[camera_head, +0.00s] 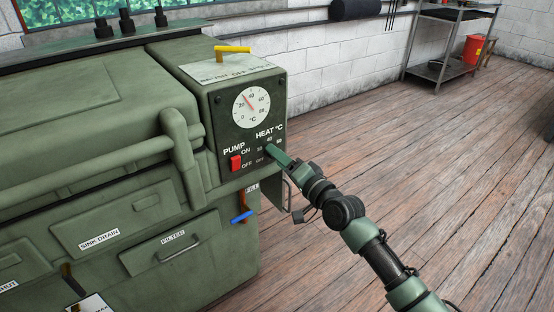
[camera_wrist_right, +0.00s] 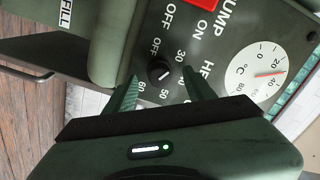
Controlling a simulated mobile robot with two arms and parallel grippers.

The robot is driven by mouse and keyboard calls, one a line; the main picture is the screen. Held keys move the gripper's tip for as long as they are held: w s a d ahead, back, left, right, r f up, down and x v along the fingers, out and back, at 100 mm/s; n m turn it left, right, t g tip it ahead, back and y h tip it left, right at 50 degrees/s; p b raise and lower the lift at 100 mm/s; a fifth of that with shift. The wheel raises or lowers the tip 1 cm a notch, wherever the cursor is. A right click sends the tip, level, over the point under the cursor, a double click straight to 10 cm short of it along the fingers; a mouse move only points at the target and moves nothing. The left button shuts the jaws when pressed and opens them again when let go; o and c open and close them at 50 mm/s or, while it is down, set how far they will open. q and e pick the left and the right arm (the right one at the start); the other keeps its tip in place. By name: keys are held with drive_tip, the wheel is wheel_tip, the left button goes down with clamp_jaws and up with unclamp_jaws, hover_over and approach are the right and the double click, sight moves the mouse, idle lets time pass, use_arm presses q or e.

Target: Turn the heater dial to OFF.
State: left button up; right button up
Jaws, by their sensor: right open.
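In the head view the dial is hidden behind my right gripper (camera_head: 272,151), which reaches the panel below the HEAT °C label. In the right wrist view my right gripper (camera_wrist_right: 158,78) is open, with one finger on each side of the dial. I cannot tell whether the fingers touch it. My left gripper is not in view.
A red pump switch (camera_head: 236,163) sits left of the dial, and a round temperature gauge (camera_head: 251,107) is above it. A yellow lever (camera_head: 232,49) is on top. A blue-handled valve (camera_head: 242,216) sticks out below. The wooden floor (camera_head: 430,140) to the right is mostly clear.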

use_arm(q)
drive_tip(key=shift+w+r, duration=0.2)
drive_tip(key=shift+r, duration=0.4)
use_arm(e)
drive_tip(key=shift+w+a, duration=0.45)
drive_tip(key=shift+w, duration=0.15)
clamp_jaws()
